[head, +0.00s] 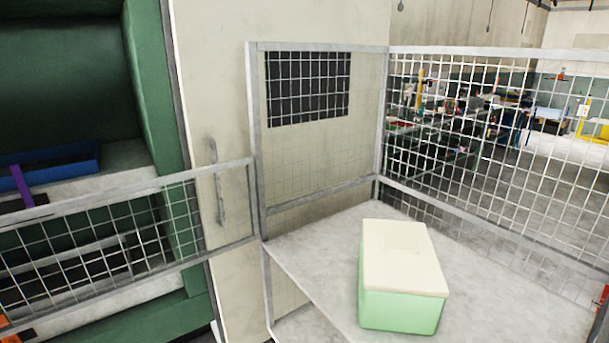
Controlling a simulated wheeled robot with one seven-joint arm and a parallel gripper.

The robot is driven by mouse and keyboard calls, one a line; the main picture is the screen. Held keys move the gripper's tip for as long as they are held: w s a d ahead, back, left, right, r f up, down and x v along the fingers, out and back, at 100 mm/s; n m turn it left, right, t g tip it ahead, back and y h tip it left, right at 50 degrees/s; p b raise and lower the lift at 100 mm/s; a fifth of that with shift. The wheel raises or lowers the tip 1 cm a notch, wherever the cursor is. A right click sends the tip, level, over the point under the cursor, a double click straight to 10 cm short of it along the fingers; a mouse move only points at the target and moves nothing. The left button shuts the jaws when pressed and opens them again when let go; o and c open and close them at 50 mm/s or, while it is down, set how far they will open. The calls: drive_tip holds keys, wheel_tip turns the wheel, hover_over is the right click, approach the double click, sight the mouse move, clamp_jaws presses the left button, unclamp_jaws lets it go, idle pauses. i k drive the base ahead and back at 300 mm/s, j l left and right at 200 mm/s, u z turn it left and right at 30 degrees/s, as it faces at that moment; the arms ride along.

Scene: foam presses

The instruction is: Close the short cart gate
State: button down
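The wire-mesh cart (320,46) fills the middle and right of the head view. A short mesh gate (120,188) with a grey metal frame extends left from the cart's near left post (256,140). It stands swung out, away from the shelf's front edge, so the gate is open. Its far left end runs out of the picture. My gripper is not in view.
A green box with a cream lid (404,253) stands on the cart's grey shelf (310,250). Behind the gate is a green press (150,85) with a blue tray (52,165). A pale panel with a handle (217,182) stands behind the cart. Work benches (440,130) are farther back.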

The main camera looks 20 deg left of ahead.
sight(13, 218)
drive_tip(key=k+j+u, duration=0.25)
drive_tip(key=j, duration=0.95)
drive_tip(key=i+j+u, duration=0.1)
drive_tip(key=j+u, duration=0.2)
drive_tip(key=j, duration=0.9)
drive_tip(key=i+j+u, duration=0.1)
drive_tip(key=j+u, duration=0.15)
drive_tip(key=j, duration=1)
drive_tip(key=i+j, duration=0.1)
drive_tip(key=j, duration=0.3)
drive_tip(key=i+j+u, duration=0.15)
drive_tip(key=j, duration=0.25)
drive_tip(key=i+j, duration=0.1)
drive_tip(key=j, duration=0.35)
drive_tip(key=i+j+u, duration=0.15)
drive_tip(key=j, duration=0.25)
drive_tip(key=i+j, duration=0.1)
drive_tip(key=j, duration=0.25)
drive_tip(key=u, duration=0.05)
